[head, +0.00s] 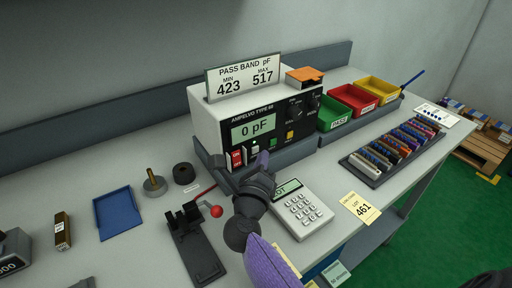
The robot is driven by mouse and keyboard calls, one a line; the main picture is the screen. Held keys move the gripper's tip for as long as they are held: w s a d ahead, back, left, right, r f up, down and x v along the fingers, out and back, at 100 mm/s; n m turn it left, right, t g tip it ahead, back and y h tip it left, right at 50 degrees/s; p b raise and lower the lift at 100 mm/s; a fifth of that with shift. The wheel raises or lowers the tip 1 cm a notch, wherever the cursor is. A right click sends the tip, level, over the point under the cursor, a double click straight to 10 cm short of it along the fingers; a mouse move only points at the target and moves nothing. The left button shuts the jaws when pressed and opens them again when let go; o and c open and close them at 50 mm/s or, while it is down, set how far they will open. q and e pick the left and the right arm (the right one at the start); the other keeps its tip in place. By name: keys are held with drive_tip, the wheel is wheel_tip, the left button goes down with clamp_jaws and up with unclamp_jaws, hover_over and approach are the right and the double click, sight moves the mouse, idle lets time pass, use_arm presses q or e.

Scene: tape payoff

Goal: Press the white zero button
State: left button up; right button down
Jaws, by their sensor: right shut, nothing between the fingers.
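The grey meter (212,128) stands against the back wall, and its green display (253,127) reads 0 pF. A small white button (254,149), the only white one I can make out, sits low on its dark front panel. My right gripper (263,160) is shut and empty, with its tips just in front of the panel, slightly below and right of this button. I cannot tell whether they touch the panel. The arm hides part of the panel's lower edge. My left gripper is not in view.
A red switch (237,159) is left of the button. A black fixture with a red-knobbed lever (216,211) and a calculator-like keypad (302,208) flank my right arm. Green (334,112), red (352,100) and yellow (378,90) bins stand right, behind a filled rack (372,178).

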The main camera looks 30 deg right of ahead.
drive_tip(key=shift+s+d+p, duration=0.1)
drive_tip(key=shift+s+p, duration=0.6)
drive_tip(key=shift+s, duration=0.85)
drive_tip(key=shift+s+d+p, duration=0.1)
drive_tip(key=shift+s+p, duration=0.2)
drive_tip(key=shift+s, duration=0.75)
